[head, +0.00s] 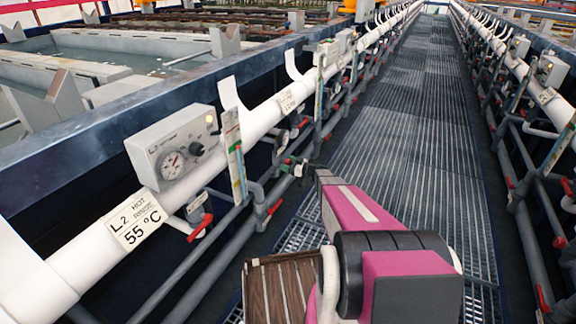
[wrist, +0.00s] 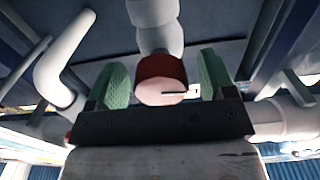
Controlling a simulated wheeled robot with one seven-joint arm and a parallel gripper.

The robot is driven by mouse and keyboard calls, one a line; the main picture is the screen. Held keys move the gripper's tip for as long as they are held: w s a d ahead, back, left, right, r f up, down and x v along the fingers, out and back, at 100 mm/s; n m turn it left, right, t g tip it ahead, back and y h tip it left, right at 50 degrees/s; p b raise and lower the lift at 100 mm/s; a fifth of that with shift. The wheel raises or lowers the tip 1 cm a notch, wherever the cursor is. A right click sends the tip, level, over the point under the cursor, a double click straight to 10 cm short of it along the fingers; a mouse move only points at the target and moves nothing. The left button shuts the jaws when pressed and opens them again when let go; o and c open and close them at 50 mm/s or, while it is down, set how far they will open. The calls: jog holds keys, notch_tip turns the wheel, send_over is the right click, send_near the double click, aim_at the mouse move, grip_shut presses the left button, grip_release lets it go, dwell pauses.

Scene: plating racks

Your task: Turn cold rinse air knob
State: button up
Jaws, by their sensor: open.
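In the wrist view, a round knob (wrist: 160,92) with a pale pink face, a short dark mark and a dark red rim sits on the end of a white pipe. My gripper (wrist: 162,66) is open, with one green finger on each side of the knob. A gap shows between the knob and each finger. In the head view, my gripper (head: 293,167) reaches to the pipes on the left of the walkway. The knob cannot be made out there.
A grey gauge box (head: 172,150) and an "L2 Hot Rinse 55 °C" label (head: 137,219) are nearer on the left. A red-handled valve (head: 200,227) sits below them. Grey and white pipes crowd my gripper. The grated walkway (head: 410,130) is clear ahead.

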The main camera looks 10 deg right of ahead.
jog(key=c, duration=0.9)
jog(key=shift+m, duration=0.3)
jog(key=m, duration=0.4)
jog(key=shift+m, duration=0.3)
jog(key=m, duration=0.4)
jog(key=shift+s+m, duration=0.1)
jog(key=shift+m, duration=0.2)
jog(key=m, duration=0.4)
jog(key=shift+m, duration=2.4)
